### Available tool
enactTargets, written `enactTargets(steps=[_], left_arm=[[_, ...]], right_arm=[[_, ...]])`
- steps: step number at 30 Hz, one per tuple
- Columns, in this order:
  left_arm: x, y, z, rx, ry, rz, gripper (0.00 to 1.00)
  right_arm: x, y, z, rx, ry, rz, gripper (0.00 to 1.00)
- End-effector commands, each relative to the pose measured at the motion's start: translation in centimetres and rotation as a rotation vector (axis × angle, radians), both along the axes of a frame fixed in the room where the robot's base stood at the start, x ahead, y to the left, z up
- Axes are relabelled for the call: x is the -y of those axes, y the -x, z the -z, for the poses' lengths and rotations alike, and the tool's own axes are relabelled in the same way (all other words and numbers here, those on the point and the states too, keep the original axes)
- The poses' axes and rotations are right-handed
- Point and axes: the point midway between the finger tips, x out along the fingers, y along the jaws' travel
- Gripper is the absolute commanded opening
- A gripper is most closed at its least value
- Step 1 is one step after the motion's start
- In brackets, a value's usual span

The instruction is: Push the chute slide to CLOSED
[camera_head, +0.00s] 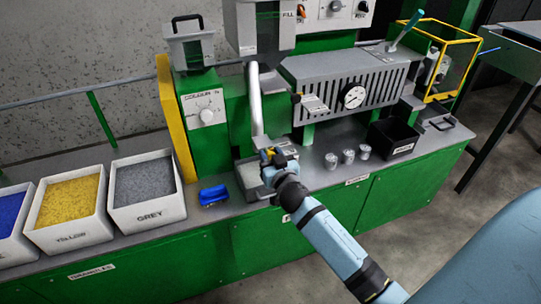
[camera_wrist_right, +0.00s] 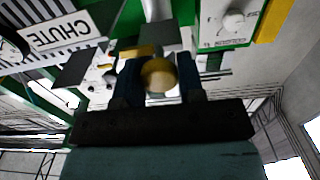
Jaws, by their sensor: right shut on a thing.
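My right gripper (camera_head: 276,156) reaches in front of the green machine, at the foot of the pale vertical pipe (camera_head: 256,100). In the right wrist view, its two dark fingers (camera_wrist_right: 158,80) are shut on a round yellow knob (camera_wrist_right: 158,73). The knob is mostly hidden by the gripper in the head view. A white sign reading CHUTE (camera_wrist_right: 62,33) shows at the upper left of the wrist view. I cannot make out an OPEN or CLOSED mark, and the slide itself is largely hidden. My left gripper is not in view.
Three metal cups (camera_head: 348,156) and a black bin (camera_head: 391,138) stand to the right of the gripper. A blue object (camera_head: 213,195) lies to its left, near bins of grey (camera_head: 148,213) and yellow (camera_head: 68,235) granules. A gauge (camera_head: 353,96) sits above.

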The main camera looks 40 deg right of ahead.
Motion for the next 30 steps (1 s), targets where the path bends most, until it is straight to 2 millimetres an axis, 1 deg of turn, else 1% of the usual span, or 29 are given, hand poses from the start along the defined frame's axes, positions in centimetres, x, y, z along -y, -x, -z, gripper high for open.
enactTargets(steps=[1,3,5,7,12,15,24,25,26,27,28,30], left_arm=[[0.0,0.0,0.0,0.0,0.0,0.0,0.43],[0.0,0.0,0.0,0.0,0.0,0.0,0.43],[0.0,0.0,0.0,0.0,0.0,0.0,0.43],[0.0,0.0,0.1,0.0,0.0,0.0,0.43],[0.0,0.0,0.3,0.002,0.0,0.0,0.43],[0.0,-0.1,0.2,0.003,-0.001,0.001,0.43],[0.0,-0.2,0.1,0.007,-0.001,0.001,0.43],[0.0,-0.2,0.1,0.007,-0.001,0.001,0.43],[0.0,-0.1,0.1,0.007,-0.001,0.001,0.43],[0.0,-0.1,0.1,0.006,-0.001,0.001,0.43],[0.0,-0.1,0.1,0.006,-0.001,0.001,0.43],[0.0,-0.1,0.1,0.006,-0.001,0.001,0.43]], right_arm=[[0.0,0.0,0.0,0.0,0.0,0.0,0.12],[0.0,0.0,0.0,0.0,0.0,0.0,0.0],[0.0,-0.1,0.0,0.0,0.0,0.0,0.0],[0.1,-0.5,0.0,0.001,-0.001,0.0,0.0],[0.8,-3.2,0.0,0.002,-0.001,0.001,0.0],[1.0,-4.2,0.0,0.001,-0.002,0.0,0.0],[1.1,-4.4,-0.2,0.003,0.001,0.001,0.0],[1.1,-4.4,-0.2,0.004,0.001,0.001,0.4],[1.1,-4.4,-0.2,0.004,0.001,0.001,0.47],[1.1,-4.4,-0.2,0.004,0.001,0.001,0.56],[1.1,-4.4,-0.2,0.003,0.001,0.001,0.6],[1.1,-4.4,-0.1,0.003,0.001,0.001,0.6]])
